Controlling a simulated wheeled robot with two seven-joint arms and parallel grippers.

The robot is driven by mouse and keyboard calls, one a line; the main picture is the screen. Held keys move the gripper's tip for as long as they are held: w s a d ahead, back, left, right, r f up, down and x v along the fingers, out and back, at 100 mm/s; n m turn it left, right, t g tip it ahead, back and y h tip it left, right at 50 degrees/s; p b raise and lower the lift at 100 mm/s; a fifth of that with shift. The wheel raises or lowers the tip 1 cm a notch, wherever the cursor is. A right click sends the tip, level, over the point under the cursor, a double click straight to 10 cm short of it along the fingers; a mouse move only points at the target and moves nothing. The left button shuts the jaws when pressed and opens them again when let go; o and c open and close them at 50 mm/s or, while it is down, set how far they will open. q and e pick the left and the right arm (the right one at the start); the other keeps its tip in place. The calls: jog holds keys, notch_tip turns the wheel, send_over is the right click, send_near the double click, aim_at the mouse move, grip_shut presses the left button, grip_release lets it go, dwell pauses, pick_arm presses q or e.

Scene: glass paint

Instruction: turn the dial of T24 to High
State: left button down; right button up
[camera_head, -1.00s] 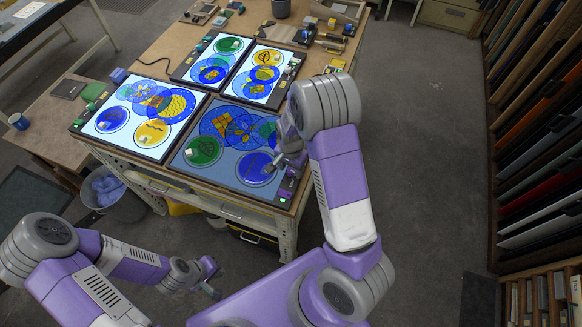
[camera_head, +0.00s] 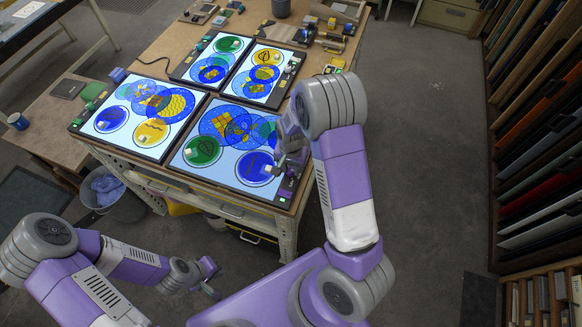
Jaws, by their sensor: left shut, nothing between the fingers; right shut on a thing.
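The front right light panel (camera_head: 222,176) lies on the workbench and glows pale blue-white under round green, blue and yellow glass pieces. Its dark control strip (camera_head: 284,194) runs along the right edge, with a small green light near the front corner. My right gripper (camera_head: 284,170) is shut at this strip, apparently on the panel's dial, which the fingers and wrist hide. My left gripper (camera_head: 214,291) is shut and empty, low in front of the bench over the floor. I cannot read any T24 label or the dial's marks.
Three more lit panels lie close by: a large left one (camera_head: 104,142), a back one (camera_head: 194,72) and a back right one (camera_head: 246,90). Tools and small blocks crowd the bench's far end. A rack of glass sheets (camera_head: 540,130) stands right; the floor between is clear.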

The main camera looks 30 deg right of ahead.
aim_at(291, 170)
jog(key=n+b, duration=0.1)
jog(key=n, duration=0.5)
jog(key=n+b, duration=0.1)
jog(key=n, duration=0.5)
jog(key=shift+n, duration=0.3)
dwell(0.3)
jog(key=o, duration=1.1)
jog(key=shift+c, duration=0.2)
notch_tip(291, 170, up, 8)
jog(key=shift+f, duration=0.15)
jog(key=shift+s+f, duration=0.1)
